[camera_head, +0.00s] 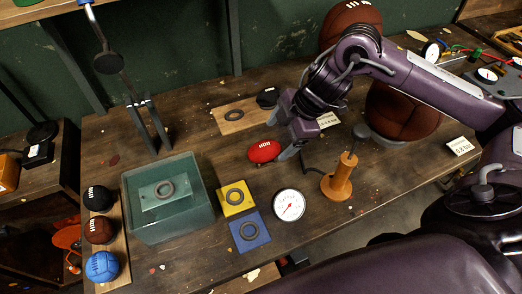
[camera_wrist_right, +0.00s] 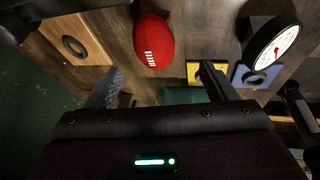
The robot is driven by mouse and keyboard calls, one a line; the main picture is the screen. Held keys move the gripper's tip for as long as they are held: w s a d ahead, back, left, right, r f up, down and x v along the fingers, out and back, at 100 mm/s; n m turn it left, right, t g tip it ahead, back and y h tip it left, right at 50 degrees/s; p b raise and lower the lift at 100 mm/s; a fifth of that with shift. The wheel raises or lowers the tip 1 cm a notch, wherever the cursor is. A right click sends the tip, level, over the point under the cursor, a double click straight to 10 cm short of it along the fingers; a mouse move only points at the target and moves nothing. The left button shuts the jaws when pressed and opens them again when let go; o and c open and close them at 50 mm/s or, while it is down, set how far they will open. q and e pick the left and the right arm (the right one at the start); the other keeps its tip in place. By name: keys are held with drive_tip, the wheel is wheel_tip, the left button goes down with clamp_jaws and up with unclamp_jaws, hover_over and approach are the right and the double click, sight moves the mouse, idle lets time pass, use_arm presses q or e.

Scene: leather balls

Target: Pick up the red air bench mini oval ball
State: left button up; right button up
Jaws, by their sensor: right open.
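A small red oval ball (camera_head: 263,151) with white lacing lies on the wooden table, near the middle. My right gripper (camera_head: 283,143) is just right of it in the head view, coming in from the right. In the right wrist view the red ball (camera_wrist_right: 153,41) lies beyond and between the open fingertips (camera_wrist_right: 160,78), with nothing between them. I cannot tell whether a finger touches the ball. My left gripper is not in view.
A green bin (camera_head: 168,225) stands left of the ball. Yellow (camera_head: 235,198) and blue (camera_head: 249,231) ring pads and a gauge (camera_head: 289,205) lie in front. An orange pump (camera_head: 341,178) stands to the right. Black, brown and blue balls line the left edge. Large brown balls stand behind my arm.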

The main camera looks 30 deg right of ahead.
sight(268, 145)
drive_tip(key=x, duration=0.3)
drive_tip(key=shift+w, duration=0.2)
drive_tip(key=shift+w+f+p, duration=0.1)
drive_tip(key=shift+f+p, duration=0.25)
drive_tip(key=shift+p, duration=0.05)
drive_tip(key=x, duration=0.4)
drive_tip(key=shift+w+d+f+p, duration=0.1)
drive_tip(key=shift+w+f+p, duration=0.05)
drive_tip(key=shift+w+p, duration=0.2)
drive_tip(key=shift+s, duration=0.1)
drive_tip(key=shift+c, duration=0.3)
drive_tip(key=c, duration=1.1)
drive_tip(key=shift+r, duration=0.2)
